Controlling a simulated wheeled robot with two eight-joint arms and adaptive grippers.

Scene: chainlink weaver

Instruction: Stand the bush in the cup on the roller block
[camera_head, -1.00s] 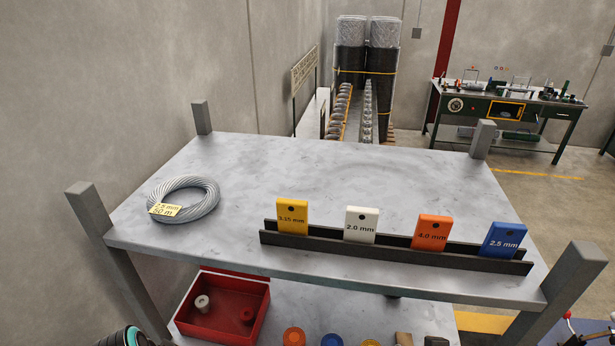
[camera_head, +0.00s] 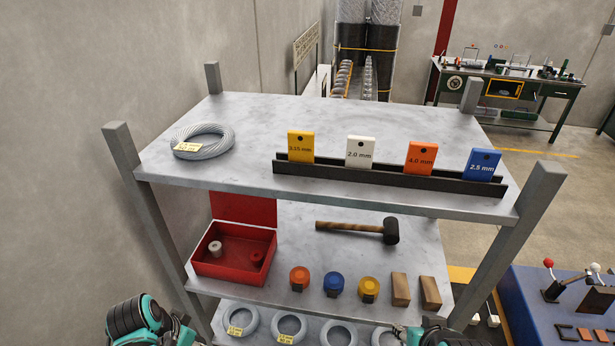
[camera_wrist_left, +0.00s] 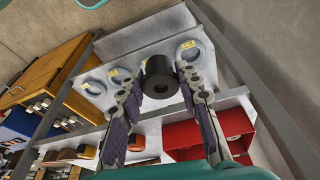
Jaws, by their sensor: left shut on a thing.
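In the left wrist view a dark cylindrical bush (camera_wrist_left: 159,68) with a round hole in its end sits between the two fingers of my left gripper (camera_wrist_left: 160,88). The gripper is shut on it, with the shelf rack behind it. In the head view only teal and black parts of my arms show at the bottom edge, and the held bush is not visible there. My right gripper's jaws are out of frame. I cannot make out the roller block or its cup in either view.
A steel rack has a coil (camera_head: 203,141) and size tags on its top shelf (camera_head: 250,115). Below are an open red box (camera_head: 233,268) with two small bushes, a mallet (camera_head: 357,229), coloured rolls and wooden blocks. A blue bench (camera_head: 530,310) with levers stands at right.

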